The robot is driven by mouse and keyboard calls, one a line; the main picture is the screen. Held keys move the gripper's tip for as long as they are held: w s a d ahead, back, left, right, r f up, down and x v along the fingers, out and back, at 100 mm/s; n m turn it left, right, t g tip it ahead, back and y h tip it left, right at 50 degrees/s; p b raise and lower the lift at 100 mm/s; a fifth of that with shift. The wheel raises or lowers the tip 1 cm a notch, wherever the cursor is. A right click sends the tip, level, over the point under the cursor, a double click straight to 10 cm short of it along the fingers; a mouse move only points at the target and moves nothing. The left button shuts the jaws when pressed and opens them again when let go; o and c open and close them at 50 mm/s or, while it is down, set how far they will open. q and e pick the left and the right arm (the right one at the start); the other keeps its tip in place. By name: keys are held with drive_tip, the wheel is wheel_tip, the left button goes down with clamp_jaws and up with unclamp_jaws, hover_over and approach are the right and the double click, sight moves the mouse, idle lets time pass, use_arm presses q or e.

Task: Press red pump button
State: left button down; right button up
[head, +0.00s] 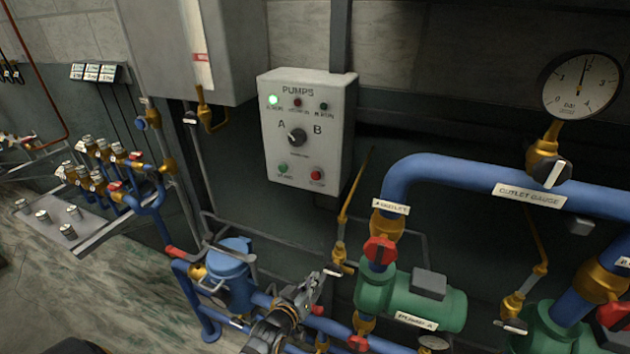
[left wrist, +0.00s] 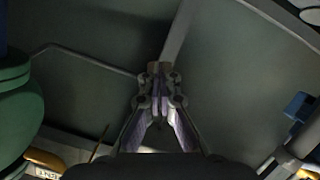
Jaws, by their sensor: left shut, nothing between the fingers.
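The white PUMPS control box (head: 335,110) is on the wall in the upper middle of the head view. The red pump button (head: 316,174) is at its lower right, beside a green button (head: 283,168). A black selector knob (head: 297,137) sits between the A and B marks. The upper left lamp (head: 274,100) glows green. My left gripper (head: 314,284) is well below the box, apart from the button. Its fingers are shut and empty, also in the left wrist view (left wrist: 160,72). The button does not show in the left wrist view. My right gripper is not in view.
Blue pipes (head: 450,168) and green pump A (head: 425,302) stand right of my left gripper. A blue strainer-like vessel (head: 233,270) stands left of it. A thin brass pipe (head: 352,200) rises below the box's right side. The wall directly below the box looks mostly clear.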

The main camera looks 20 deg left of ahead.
use_arm(q)
wheel_tip(320, 180, up, 12)
drive_tip(key=w+n+t+y, duration=0.1)
drive_tip(key=w+n+t, duration=0.2)
drive_tip(key=t, duration=0.2)
drive_tip(key=n+t+y, duration=0.6)
drive_tip(key=n+y, duration=0.1)
drive_tip(key=n, duration=0.1)
approach(316, 175)
drive_tip(key=s+a+r, duration=0.1)
drive_tip(key=s+r, duration=0.4)
drive_tip(key=s, duration=0.1)
drive_tip(key=shift+a+r+b, duration=0.25)
drive_tip(key=shift+b, duration=0.15)
drive_tip(key=w+b, duration=0.3)
drive_tip(key=w, duration=0.5)
drive_tip(key=shift+w+a, duration=0.2)
drive_tip(key=shift+w, duration=0.2)
drive_tip(key=shift+f, duration=0.1)
